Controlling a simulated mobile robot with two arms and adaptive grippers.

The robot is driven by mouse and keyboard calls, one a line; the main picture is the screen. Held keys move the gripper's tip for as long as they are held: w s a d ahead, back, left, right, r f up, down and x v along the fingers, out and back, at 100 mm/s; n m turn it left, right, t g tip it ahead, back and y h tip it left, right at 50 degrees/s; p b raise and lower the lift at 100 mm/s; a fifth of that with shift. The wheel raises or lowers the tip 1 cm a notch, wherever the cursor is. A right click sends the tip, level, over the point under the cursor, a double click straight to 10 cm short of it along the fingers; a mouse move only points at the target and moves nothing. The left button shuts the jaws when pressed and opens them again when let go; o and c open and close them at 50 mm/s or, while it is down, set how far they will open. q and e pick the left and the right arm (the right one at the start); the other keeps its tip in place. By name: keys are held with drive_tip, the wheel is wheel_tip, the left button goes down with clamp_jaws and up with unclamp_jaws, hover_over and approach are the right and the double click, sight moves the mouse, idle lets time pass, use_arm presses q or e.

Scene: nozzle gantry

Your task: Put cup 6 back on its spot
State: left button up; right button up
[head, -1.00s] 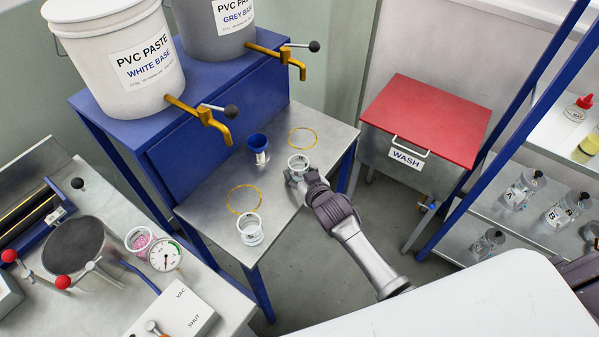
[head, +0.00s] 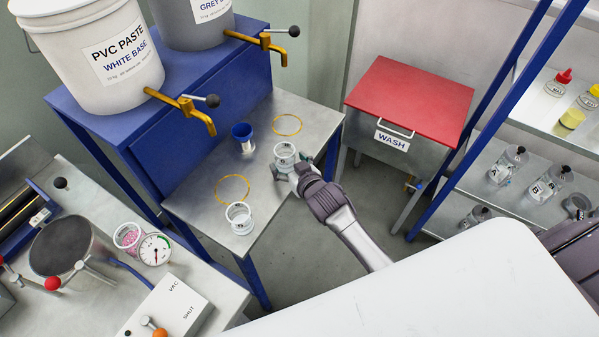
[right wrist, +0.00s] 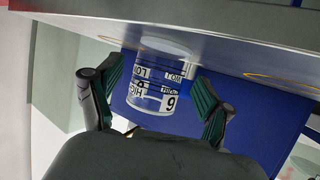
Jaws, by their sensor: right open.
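A clear cup (head: 284,157) stands on the steel table near its right edge, just in front of the far yellow ring (head: 287,125) and not inside it. In the right wrist view this cup (right wrist: 150,98) carries a white label with a figure that looks like a 6; the picture seems upside down there. My right gripper (head: 292,170) is open, its green-padded fingers spread on either side of the cup; it also shows in the right wrist view (right wrist: 158,95). A gap shows beside the right finger. My left gripper is not in view.
Another clear cup (head: 239,218) stands beside the near yellow ring (head: 232,177). Brass taps (head: 200,115) overhang the table's back. The red-lidded wash box (head: 412,103) stands to the right, across a gap.

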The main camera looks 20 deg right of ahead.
drive_tip(key=v, duration=1)
drive_tip(key=shift+w, duration=0.1)
drive_tip(key=s+d+f+g, duration=0.1)
drive_tip(key=s+f+g, duration=0.35)
drive_tip(key=f, duration=0.85)
drive_tip(key=s+d+f+g, duration=0.1)
drive_tip(key=s+f+g, duration=0.1)
drive_tip(key=s+f, duration=0.9)
drive_tip(key=s+d+f+g, duration=0.1)
drive_tip(key=s+f+g, duration=0.2)
drive_tip(key=s+f, duration=0.6)
drive_tip(key=s+d+f+n+g+h, duration=0.1)
drive_tip(key=s+d+f+g, duration=0.1)
drive_tip(key=s+f, duration=0.7)
drive_tip(key=s+g, duration=0.1)
drive_tip(key=s, duration=0.5)
drive_tip(key=shift+s+f+h, duration=0.2)
drive_tip(key=shift+s+h, duration=0.05)
drive_tip(key=shift+h, duration=0.05)
